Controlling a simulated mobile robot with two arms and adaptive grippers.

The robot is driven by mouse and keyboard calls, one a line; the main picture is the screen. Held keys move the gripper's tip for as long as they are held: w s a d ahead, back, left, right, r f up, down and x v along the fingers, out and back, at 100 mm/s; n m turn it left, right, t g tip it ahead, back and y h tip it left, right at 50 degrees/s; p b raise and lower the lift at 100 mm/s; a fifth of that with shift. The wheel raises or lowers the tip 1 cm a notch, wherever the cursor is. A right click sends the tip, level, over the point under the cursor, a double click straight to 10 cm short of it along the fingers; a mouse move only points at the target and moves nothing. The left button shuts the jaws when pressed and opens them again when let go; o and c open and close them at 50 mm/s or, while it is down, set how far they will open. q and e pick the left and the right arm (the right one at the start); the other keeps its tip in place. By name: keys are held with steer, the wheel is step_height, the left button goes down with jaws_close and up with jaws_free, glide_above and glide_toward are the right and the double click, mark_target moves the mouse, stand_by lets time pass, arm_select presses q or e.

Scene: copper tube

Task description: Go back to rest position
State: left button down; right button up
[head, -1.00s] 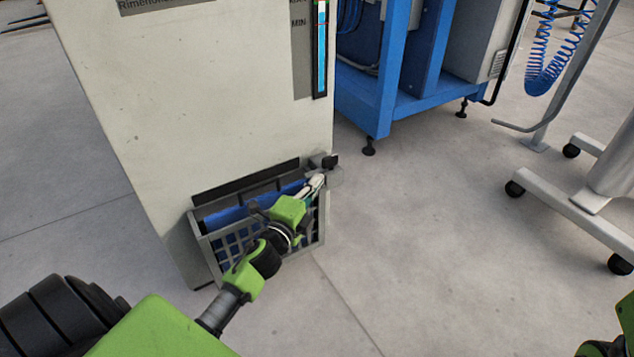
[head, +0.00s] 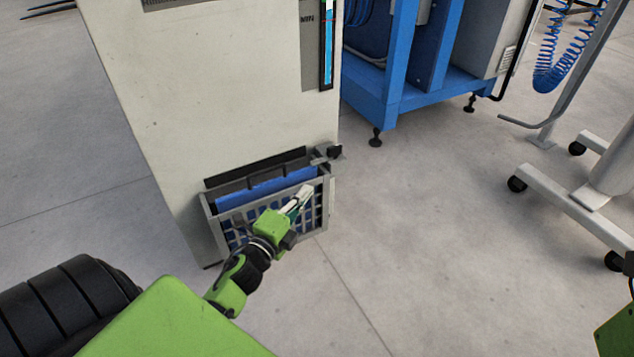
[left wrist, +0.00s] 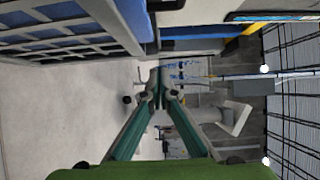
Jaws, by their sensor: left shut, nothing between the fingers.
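My left gripper (head: 303,197) is in front of the grey grid basket at the foot of the white machine, near the basket's right end. In the left wrist view its two green-sided fingers (left wrist: 157,82) come together at the tips with nothing between them. Whether the gripper touches the basket in the head view is hard to tell; in the left wrist view the basket grid lies off to the upper left, apart from the fingers. Of my right arm, only a green part shows at the lower right edge of the head view; its gripper is not visible.
The white machine (head: 215,95) carries the grid basket (head: 214,228) with a blue filter (head: 262,187) inside. A blue frame (head: 400,95) stands behind to the right. A wheeled stand (head: 560,200) is at the far right. The floor between is clear.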

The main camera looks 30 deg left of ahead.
arm_select(q)
steer(key=shift+s+a, duration=0.25)
steer(key=shift+s, duration=0.7)
